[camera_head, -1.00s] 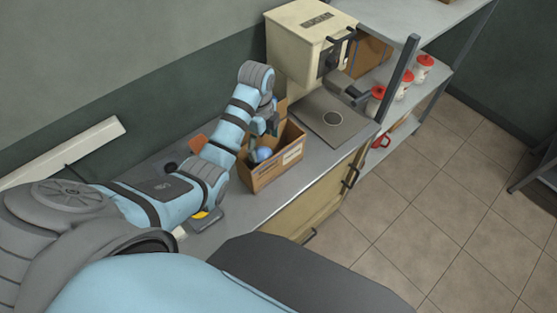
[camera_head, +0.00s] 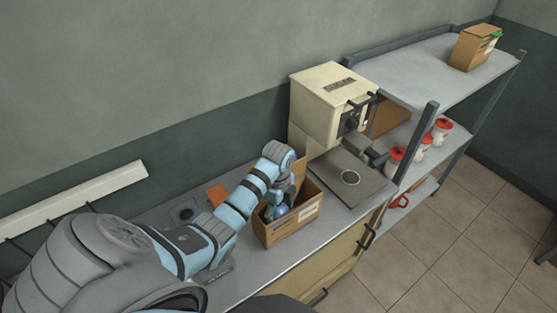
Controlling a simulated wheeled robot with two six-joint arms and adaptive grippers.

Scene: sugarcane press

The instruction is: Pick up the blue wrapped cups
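The blue wrapped cups (camera_head: 281,210) show as a small blue patch inside an open cardboard box (camera_head: 291,226) on the counter. My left gripper (camera_head: 277,202) reaches down into the box from above, at the cups. Its fingers are small and partly hidden by the box wall and my wrist, so I cannot tell whether they are open or shut on the cups. My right gripper is not in view.
A metal shelf (camera_head: 420,66) holds red-lidded jars (camera_head: 441,130) and another cardboard box (camera_head: 474,47). The counter (camera_head: 262,270) is bare along its front.

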